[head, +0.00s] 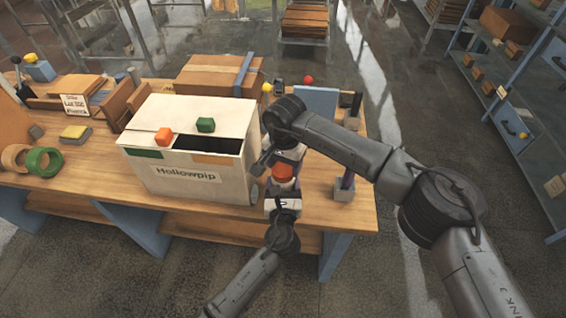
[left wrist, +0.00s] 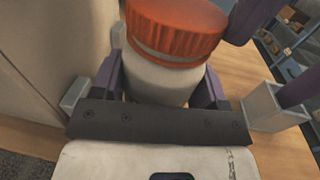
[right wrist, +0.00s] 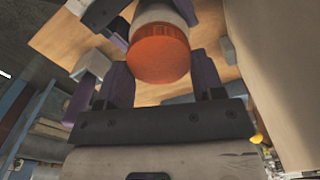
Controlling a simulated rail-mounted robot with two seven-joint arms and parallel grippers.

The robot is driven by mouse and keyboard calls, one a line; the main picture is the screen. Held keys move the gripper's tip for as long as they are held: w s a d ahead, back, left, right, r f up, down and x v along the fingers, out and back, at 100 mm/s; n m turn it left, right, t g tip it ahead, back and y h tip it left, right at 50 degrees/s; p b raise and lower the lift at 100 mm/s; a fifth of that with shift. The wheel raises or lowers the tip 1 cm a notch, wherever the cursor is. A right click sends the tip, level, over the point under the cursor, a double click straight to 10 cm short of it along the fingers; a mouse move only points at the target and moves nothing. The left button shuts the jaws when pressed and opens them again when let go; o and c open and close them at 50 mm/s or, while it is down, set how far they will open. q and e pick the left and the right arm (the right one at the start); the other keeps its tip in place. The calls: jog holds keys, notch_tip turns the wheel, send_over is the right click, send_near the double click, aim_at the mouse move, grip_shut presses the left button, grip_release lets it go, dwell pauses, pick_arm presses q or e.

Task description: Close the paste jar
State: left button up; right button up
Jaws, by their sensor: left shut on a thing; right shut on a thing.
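The paste jar (left wrist: 160,75) has a white body and an orange lid (left wrist: 178,25) on its top. In the head view the lid (head: 284,171) shows at the front right of the table, beside the white box. My left gripper (head: 283,205) is shut on the jar's body from the near side, with a purple finger on each side. My right gripper (right wrist: 163,75) reaches in from the far side and is shut on the orange lid (right wrist: 158,58). The lid sits over the jar's mouth; I cannot tell whether it is tight.
A grey holder (head: 344,190) with a purple rod stands close right. The table's front right edge is near. Green and tan rings (head: 44,162) lie far left. A cardboard box (head: 215,75) stands behind.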

jog(key=m, duration=0.5)
jog(key=shift+s+d, duration=0.1)
jog(key=shift+d, duration=0.1)
jog(key=o, duration=1)
jog(key=shift+r, duration=0.1)
jog(key=shift+r, duration=2.15)
jog(key=shift+a, duration=0.1)
